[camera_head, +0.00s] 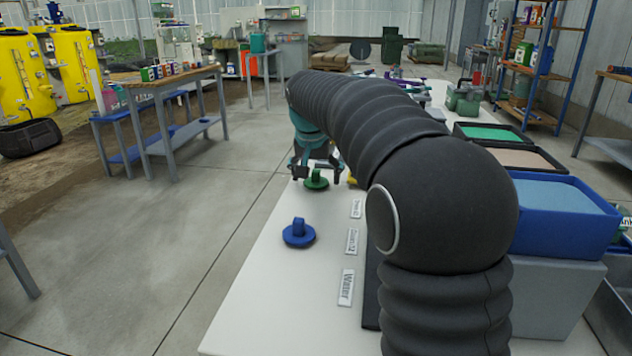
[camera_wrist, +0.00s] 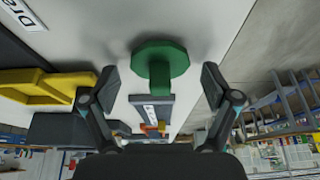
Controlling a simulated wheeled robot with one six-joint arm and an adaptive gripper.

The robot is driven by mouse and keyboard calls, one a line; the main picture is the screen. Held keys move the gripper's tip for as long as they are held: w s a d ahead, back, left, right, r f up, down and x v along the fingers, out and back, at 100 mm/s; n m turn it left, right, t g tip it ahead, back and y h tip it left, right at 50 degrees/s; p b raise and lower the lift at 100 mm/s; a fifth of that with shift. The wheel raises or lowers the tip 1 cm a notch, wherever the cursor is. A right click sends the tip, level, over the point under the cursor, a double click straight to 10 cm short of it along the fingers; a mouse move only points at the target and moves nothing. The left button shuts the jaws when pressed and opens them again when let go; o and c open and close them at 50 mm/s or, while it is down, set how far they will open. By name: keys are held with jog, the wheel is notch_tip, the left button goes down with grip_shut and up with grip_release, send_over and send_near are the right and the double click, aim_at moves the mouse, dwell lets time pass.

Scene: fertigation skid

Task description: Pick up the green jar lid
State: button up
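The green jar lid (camera_head: 316,183) lies on the white tabletop, a round disc with a raised grip tab on top. In the wrist view the lid (camera_wrist: 160,58) is ahead of my gripper (camera_wrist: 160,84), roughly centred between the two fingers. The fingers are spread wide, with clear gaps on both sides of the tab, and hold nothing. In the head view my gripper (camera_head: 317,172) is right at the lid, and its fingers partly overlap it. The exact height of the fingertips above the table cannot be told.
A blue lid (camera_head: 298,234) lies nearer on the white table (camera_head: 262,304), left of several printed labels (camera_head: 346,287). A yellow object (camera_wrist: 42,84) is left of my gripper in the wrist view. Bins, including a blue one (camera_head: 565,232), line the right side.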

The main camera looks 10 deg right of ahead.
aim_at(319, 170)
jog(key=c, duration=0.7)
jog(key=shift+r, duration=0.5)
jog(key=r, duration=0.3)
jog(key=shift+s+d+r, duration=0.15)
jog(key=shift+d+r, duration=0.2)
jog(key=s+d+r, duration=0.6)
jog(key=d+r, duration=0.2)
jog(key=d, duration=0.1)
jog(key=shift+r, duration=0.1)
